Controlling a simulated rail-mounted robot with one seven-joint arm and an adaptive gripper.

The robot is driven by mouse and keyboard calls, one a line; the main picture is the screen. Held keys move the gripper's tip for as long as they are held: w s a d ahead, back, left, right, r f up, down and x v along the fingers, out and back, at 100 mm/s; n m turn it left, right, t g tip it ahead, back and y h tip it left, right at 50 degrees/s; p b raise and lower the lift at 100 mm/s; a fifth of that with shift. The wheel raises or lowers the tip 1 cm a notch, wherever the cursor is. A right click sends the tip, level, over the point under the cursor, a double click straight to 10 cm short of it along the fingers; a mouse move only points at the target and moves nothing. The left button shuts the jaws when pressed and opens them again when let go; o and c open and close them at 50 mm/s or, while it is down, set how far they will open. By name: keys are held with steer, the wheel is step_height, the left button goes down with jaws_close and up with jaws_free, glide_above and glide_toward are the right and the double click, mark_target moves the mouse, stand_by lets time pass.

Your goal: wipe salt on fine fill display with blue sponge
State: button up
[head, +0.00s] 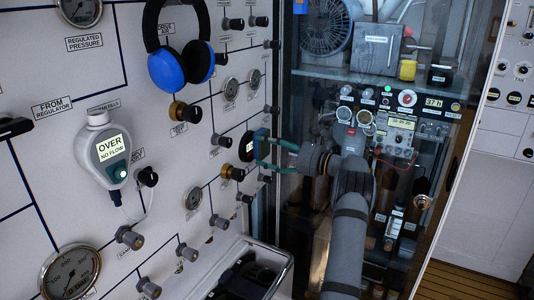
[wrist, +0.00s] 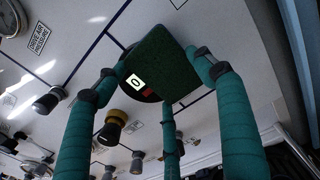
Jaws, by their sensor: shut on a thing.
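My gripper (head: 264,150) has teal fingers and reaches left to the panel. It is shut on a square pad, which I take for the sponge (wrist: 165,62). The pad looks dark green in the wrist view and faces the panel, with my fingers (wrist: 155,68) around its sides. A round black display, probably the fine fill display (wrist: 134,82), shows a lit "0" and a red patch at the pad's lower left edge. The pad covers most of it. In the head view the black dial (head: 246,147) sits just left of my gripper. I see no salt; contact cannot be told.
Several knobs stick out of the panel around the display, including a yellow-ringed one (wrist: 113,128). Blue headphones (head: 180,62) hang above left. A grey OVER/NO FLOW device (head: 107,152) is left. A glass-fronted cabinet (head: 400,85) stands right.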

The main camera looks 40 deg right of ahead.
steer(key=shift+a+f, duration=0.1)
steer(key=shift+a, duration=0.05)
steer(key=shift+a+f+b, duration=0.15)
steer(key=shift+b, duration=0.55)
steer(key=s+a+b, duration=0.1)
steer(key=a+b, duration=0.1)
steer(key=b, duration=0.2)
steer(key=shift+s+a, duration=0.1)
steer(key=shift+s+a+r+b, duration=0.2)
steer(key=shift+a+b, duration=0.1)
steer(key=shift+b, duration=0.1)
steer(key=shift+a+f+b, duration=0.2)
steer(key=shift+a+b, duration=0.1)
steer(key=shift+b, duration=0.45)
steer(key=shift+s+a+b, duration=0.15)
steer(key=shift+a+b, duration=0.35)
steer(key=shift+b, duration=0.3)
steer(key=shift+s+a+b, duration=0.25)
steer(key=shift+a+b, duration=0.4)
steer(key=shift+b, duration=0.5)
steer(key=shift+s+a+r, duration=0.1)
steer(key=shift+a+r, duration=0.1)
steer(key=shift+a, duration=0.1)
